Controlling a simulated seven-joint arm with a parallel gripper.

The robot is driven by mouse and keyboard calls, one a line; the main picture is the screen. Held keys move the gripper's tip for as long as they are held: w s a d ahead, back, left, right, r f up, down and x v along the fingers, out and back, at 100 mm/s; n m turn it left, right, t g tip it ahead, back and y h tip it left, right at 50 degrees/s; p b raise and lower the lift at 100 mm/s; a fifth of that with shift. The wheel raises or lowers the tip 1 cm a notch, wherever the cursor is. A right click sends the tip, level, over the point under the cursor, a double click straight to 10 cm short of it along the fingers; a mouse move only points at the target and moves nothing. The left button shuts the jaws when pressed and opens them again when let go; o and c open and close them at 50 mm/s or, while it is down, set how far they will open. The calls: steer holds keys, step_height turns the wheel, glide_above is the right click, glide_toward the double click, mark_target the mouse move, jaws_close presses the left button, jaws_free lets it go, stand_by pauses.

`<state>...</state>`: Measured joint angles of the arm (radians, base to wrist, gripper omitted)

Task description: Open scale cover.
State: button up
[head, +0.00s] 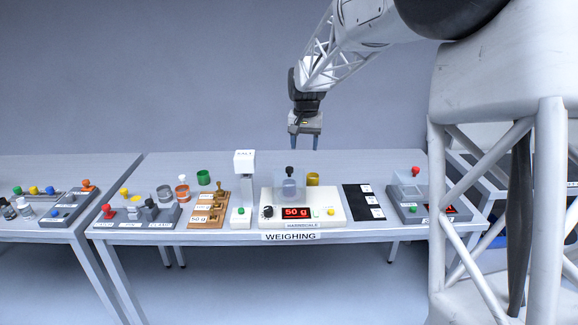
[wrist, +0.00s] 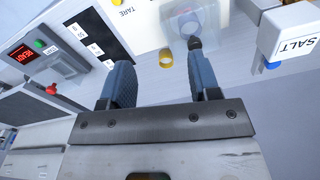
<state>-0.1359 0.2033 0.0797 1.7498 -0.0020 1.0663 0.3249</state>
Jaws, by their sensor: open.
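The scale (head: 333,208) is a cream box on the weighing table, with a red display reading 50 g. Its clear cover (head: 289,184) stands shut over the pan and has a black knob (head: 290,170) on top. Something bluish inside the cover is too small to make out. My gripper (head: 303,145) hangs above and behind the scale, apart from the cover, pointing down. In the wrist view the cover (wrist: 222,22) and its knob (wrist: 195,43) show near the right fingertip. The fingers are apart with nothing between them.
A yellow cup (head: 313,179) stands just right of the cover. The white salt hopper (head: 244,161) rises on the left. A black mat with white labels (head: 363,202) and a grey device (head: 423,205) lie to the right. A wooden weight block (head: 209,210) and green cup (head: 203,177) stand further left.

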glide_above(289, 168)
step_height(289, 168, down, 6)
steer(key=shift+w+r, duration=0.1)
steer(key=shift+d, duration=0.1)
steer(key=shift+f, duration=3.95)
steer(key=shift+c, duration=0.5)
jaws_close()
